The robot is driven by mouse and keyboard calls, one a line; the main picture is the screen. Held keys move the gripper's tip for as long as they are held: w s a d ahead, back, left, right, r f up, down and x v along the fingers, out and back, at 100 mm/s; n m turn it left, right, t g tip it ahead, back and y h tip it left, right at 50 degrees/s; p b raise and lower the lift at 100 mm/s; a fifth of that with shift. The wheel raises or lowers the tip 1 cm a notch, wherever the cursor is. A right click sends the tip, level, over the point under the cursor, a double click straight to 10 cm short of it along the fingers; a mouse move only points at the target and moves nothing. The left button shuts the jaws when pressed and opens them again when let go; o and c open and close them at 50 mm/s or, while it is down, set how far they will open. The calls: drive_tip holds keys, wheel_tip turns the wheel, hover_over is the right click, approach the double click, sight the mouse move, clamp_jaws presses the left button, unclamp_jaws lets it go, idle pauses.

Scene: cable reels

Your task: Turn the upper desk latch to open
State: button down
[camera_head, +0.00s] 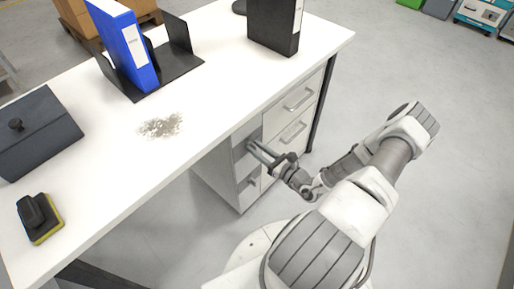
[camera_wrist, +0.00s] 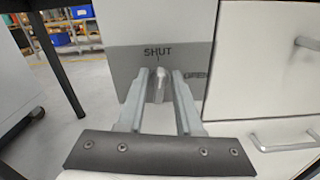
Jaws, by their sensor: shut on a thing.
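The upper desk latch (camera_wrist: 159,84) is a small grey metal handle on a grey plate (camera_wrist: 195,62) on the desk's drawer unit. It stands upright, below the word SHUT and its mark; a second, partly blurred word is to the right. My gripper (camera_wrist: 158,76) has one finger on each side of the latch and is shut on it. In the head view, my gripper (camera_head: 256,149) reaches the upper front of the drawer unit from the right and hides most of the latch there.
A lower latch (camera_head: 254,181) is below my gripper. Drawers with bar handles (camera_head: 298,99) are to the right of the latches. The white desk top (camera_head: 210,95) overhangs the drawer unit and holds a blue binder (camera_head: 132,45) and a dark case (camera_head: 38,132). The floor to the right is clear.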

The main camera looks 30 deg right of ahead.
drive_tip(key=shift+w+d+f+m+p, duration=0.15)
drive_tip(key=shift+f+m+p, duration=0.1)
drive_tip(key=shift+m, duration=2.45)
drive_tip(key=shift+s+d+f+m+p, duration=0.15)
drive_tip(key=shift+m+p, duration=0.15)
drive_tip(key=shift+m, duration=2.4)
drive_tip(key=shift+w+d+f+m+p, duration=0.15)
drive_tip(key=shift+f+m+p, duration=0.1)
drive_tip(key=shift+m, duration=2.45)
drive_tip(key=c, duration=0.9)
unclamp_jaws()
drive_tip(key=shift+r, duration=0.1)
drive_tip(key=p+v, duration=0.2)
drive_tip(key=v, duration=1.5)
drive_tip(key=shift+s, duration=0.25)
